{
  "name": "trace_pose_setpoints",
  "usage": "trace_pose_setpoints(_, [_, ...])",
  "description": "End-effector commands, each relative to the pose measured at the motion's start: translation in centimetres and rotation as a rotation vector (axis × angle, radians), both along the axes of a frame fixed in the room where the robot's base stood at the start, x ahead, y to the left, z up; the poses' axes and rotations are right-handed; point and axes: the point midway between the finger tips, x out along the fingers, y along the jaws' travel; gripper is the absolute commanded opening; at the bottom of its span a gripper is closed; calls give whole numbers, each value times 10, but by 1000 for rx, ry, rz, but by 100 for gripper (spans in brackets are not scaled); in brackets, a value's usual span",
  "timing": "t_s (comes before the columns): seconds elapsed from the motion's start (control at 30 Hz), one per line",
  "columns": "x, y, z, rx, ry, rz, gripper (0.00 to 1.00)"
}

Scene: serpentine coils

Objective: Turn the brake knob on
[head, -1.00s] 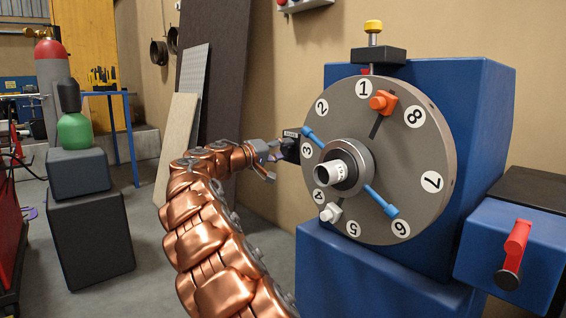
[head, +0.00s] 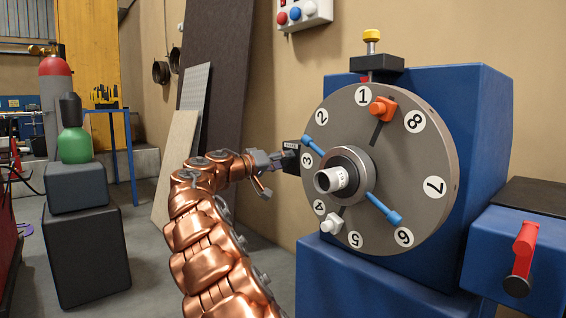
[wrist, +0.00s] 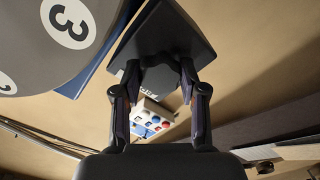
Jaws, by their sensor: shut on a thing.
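The brake knob (wrist: 160,80) is a dark, faceted knob in the wrist view, in front of a black block. In the head view this black block (head: 291,157) with a small label sits at the left edge of the grey numbered disc, near the 3. My gripper (head: 272,172) reaches it from the left at the end of my copper arm. In the wrist view the fingers of my gripper (wrist: 160,88) are shut on the knob, one on each side. The knob itself is mostly hidden in the head view, and its setting cannot be read.
The grey disc (head: 400,190) carries blue pins, an orange clamp (head: 383,107) and a white central hub (head: 334,180). A blue machine body (head: 480,120) stands behind it. A red lever (head: 524,245) is at the right. Panels lean on the wall behind my arm.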

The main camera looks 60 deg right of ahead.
Motion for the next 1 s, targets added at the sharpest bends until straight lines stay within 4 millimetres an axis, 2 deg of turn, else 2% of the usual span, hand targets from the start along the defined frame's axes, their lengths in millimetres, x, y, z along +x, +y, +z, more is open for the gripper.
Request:
trace_pose_setpoints(0.07, [1,0,0,0,-1,1,7])
trace_pose_setpoints(0.1, [1,0,0,0,-1,1,43])
trace_pose_setpoints(0.33, [0,0,0,0,0,1,67])
trace_pose_setpoints(0.73, [2,5,0,0,1,1,67])
trace_pose_setpoints(0.87, [7,20,0,0,1,3,67])
trace_pose_setpoints(1.0, [13,45,0,1,2,0,67])
